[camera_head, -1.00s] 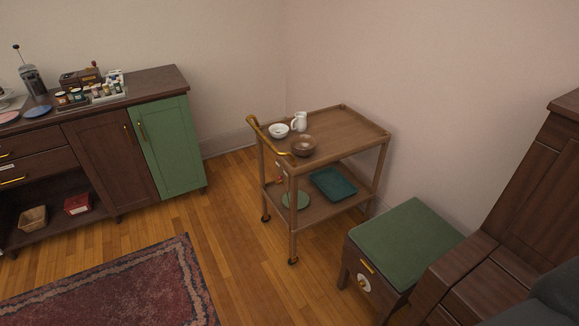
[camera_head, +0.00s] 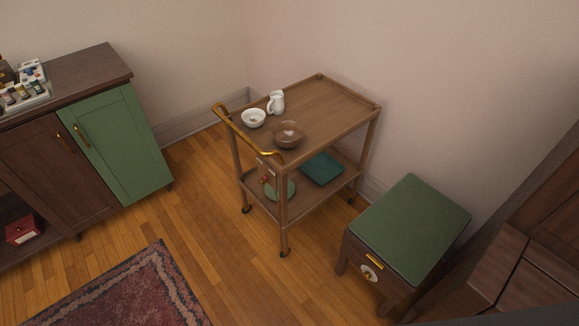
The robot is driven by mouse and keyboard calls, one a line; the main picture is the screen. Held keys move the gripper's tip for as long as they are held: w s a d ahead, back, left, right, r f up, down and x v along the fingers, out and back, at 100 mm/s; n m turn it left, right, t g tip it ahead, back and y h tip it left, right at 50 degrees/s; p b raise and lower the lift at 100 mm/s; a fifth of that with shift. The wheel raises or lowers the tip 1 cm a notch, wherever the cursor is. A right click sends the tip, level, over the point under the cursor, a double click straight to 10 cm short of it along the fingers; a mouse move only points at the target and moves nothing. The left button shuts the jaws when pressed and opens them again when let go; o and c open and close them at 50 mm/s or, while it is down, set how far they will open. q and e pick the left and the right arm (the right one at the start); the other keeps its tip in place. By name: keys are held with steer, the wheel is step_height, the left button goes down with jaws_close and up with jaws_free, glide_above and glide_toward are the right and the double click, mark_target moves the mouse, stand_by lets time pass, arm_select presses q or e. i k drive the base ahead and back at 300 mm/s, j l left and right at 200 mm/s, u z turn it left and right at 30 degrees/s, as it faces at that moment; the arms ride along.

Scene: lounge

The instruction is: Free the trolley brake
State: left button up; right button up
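The wooden trolley (camera_head: 330,100) stands in the corner on small dark castors, with a brass push handle (camera_head: 243,137) along its left end. A small red and brass part (camera_head: 266,180), which may be the brake, shows at the left end just above the lower shelf; its setting is too small to tell. On the top are a white bowl (camera_head: 253,118), a white jug (camera_head: 276,102) and a brown bowl (camera_head: 288,134). The lower shelf holds a green round plate (camera_head: 281,189) and a teal tray (camera_head: 322,169). Neither of my grippers is in view.
A green-topped stool (camera_head: 412,226) with a drawer stands to the right of the trolley. A sideboard (camera_head: 75,135) with a green door is at the left, and a patterned rug (camera_head: 125,295) lies at the front left. Bare wooden floor (camera_head: 225,235) is free before the trolley.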

mark_target(264, 179)
steer(key=i+j+z, duration=0.65)
steer(key=j+z, duration=0.15)
steer(key=j, duration=0.15)
steer(key=i+j+z, duration=0.15)
steer(key=j+z, duration=0.15)
